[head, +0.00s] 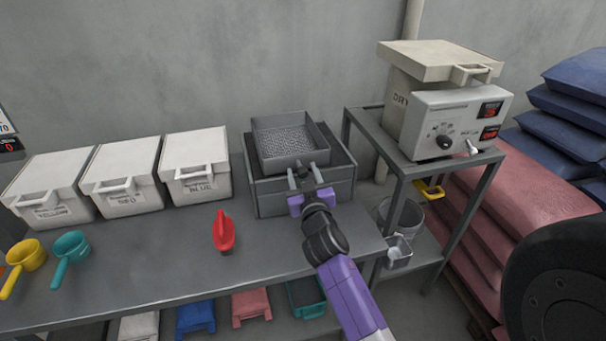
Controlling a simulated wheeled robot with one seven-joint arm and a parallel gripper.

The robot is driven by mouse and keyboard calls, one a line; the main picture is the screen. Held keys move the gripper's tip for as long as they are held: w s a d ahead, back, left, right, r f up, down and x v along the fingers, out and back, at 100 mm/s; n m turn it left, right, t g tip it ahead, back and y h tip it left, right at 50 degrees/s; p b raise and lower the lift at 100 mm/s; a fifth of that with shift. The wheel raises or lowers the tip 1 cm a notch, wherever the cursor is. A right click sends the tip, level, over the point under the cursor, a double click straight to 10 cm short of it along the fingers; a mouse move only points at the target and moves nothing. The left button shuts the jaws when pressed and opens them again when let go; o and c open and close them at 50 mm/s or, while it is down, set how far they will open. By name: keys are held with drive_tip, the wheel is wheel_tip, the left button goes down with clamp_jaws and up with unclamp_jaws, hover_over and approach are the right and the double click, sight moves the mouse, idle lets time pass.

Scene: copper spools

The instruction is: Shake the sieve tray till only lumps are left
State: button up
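The sieve tray (284,127) is a grey square tray with a perforated bottom. It sits over a grey box (267,195) on the bench, and its mesh looks empty at this size, though small pieces cannot be told. My gripper (306,172) is at the tray's near side, where the tray's handle seems to be. The fingers point at the tray and are close to it. Whether they are closed on the handle is too small to tell.
White lidded bins (195,165) line the wall at left. A red scoop (223,232), a teal scoop (71,252) and a yellow scoop (27,257) lie on the bench (150,270). A dryer (446,120) stands on a side stand at right. The bench's front middle is clear.

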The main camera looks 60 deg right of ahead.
drive_tip(key=b+v, duration=0.2)
drive_tip(key=v, duration=0.5)
drive_tip(key=shift+s+a, duration=0.25)
drive_tip(key=shift+a, duration=0.05)
idle(0.8)
drive_tip(key=s+a+r+n+t+y, duration=0.1)
drive_tip(key=a+n+t+y, duration=0.3)
drive_tip(key=a, duration=1)
drive_tip(key=s+a+f+n+y, duration=0.1)
drive_tip(key=s+a+n+y, duration=0.1)
drive_tip(key=s+a+y, duration=0.3)
drive_tip(key=s+a+f+n+y, duration=0.2)
drive_tip(key=s+a+y, duration=0.3)
drive_tip(key=s+a, duration=0.8)
drive_tip(key=shift+s+a+n+y, duration=0.35)
drive_tip(key=shift+a+n, duration=0.15)
drive_tip(key=shift+a, duration=0.7)
